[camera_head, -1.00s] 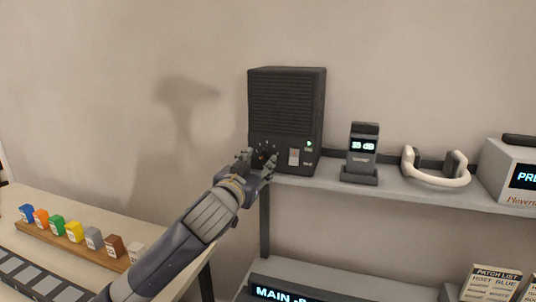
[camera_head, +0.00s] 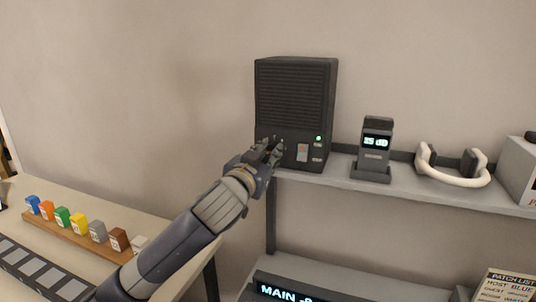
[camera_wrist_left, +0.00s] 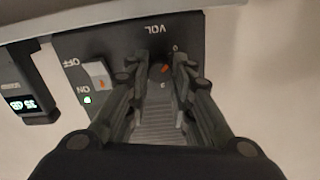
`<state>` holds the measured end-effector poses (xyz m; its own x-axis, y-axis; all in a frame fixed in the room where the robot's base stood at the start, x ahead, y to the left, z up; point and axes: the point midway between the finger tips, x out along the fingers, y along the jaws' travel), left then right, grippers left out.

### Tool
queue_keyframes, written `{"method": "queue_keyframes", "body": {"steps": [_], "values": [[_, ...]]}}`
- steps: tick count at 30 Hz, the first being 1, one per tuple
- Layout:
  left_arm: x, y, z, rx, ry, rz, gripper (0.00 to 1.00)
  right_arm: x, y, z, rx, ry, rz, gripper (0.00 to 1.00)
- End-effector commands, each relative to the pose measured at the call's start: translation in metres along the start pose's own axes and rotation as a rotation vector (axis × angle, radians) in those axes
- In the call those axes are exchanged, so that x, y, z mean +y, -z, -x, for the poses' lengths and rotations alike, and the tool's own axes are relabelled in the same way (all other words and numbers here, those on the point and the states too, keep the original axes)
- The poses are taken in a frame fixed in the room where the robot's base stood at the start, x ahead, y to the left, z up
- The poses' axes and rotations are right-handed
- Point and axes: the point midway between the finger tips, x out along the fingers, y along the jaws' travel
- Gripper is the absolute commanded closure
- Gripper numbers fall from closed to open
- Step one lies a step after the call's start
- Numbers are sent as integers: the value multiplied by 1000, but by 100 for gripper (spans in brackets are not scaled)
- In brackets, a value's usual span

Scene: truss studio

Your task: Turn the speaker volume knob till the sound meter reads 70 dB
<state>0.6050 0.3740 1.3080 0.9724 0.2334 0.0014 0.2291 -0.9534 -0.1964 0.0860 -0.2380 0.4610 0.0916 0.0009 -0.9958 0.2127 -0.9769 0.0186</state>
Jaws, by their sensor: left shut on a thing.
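The black speaker (camera_head: 295,100) stands on the shelf with its green light lit. In the head view the hand hides most of the knob. The sound meter (camera_head: 374,155) stands upright right of the speaker; its small display seems to read 35 dB, and it also shows in the left wrist view (camera_wrist_left: 22,100). My right gripper is out of view.
A power switch (camera_wrist_left: 97,77) sits beside the knob on the speaker panel. White headphones (camera_head: 452,175) lie right of the meter on the shelf (camera_head: 338,178). Several coloured blocks stand on a wooden rack (camera_head: 60,232) at the lower left. A patch list card (camera_head: 505,288) is at the lower right.

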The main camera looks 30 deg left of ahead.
Motion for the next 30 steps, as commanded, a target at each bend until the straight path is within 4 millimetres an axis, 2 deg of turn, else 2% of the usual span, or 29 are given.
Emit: {"method": "queue_keyframes", "body": {"steps": [3,11,30], "values": [[0,0,0,-1,1,-8,100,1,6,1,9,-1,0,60],[-1,1,-1,-1,1,-101,100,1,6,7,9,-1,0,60],[-2,2,-1,-2,1,-673,100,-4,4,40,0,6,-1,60]]}}
